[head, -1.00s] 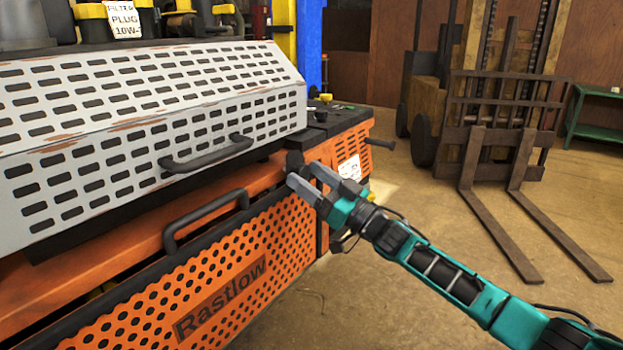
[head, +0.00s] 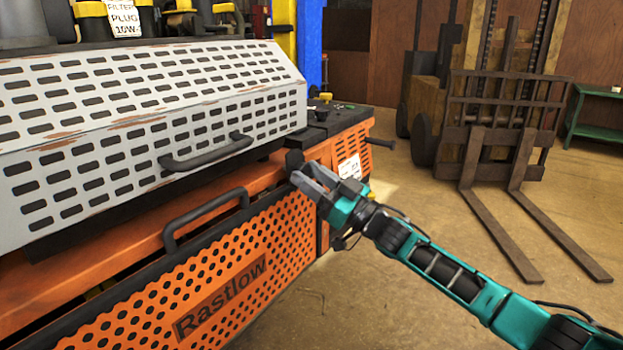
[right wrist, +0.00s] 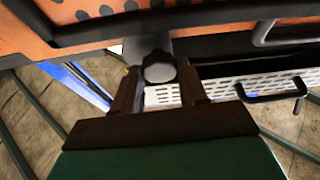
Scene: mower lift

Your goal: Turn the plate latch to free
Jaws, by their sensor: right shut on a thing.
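The plate latch (head: 294,161) is a small dark knob at the upper right corner of the orange perforated plate (head: 222,290) marked "Rastlow". My right gripper (head: 303,173) reaches it from the right and is shut on it. In the right wrist view the dark rounded latch knob (right wrist: 159,67) sits between the two fingers of my right gripper (right wrist: 158,90). The fingers partly hide the latch in the head view, and its exact turn angle is hard to tell. My left gripper is not in view.
A grey slotted cover (head: 150,120) with a black handle (head: 206,155) lies above the orange plate. The plate has its own black handle (head: 205,214). A forklift (head: 490,130) with lowered forks stands at the right. Open floor (head: 430,230) lies between.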

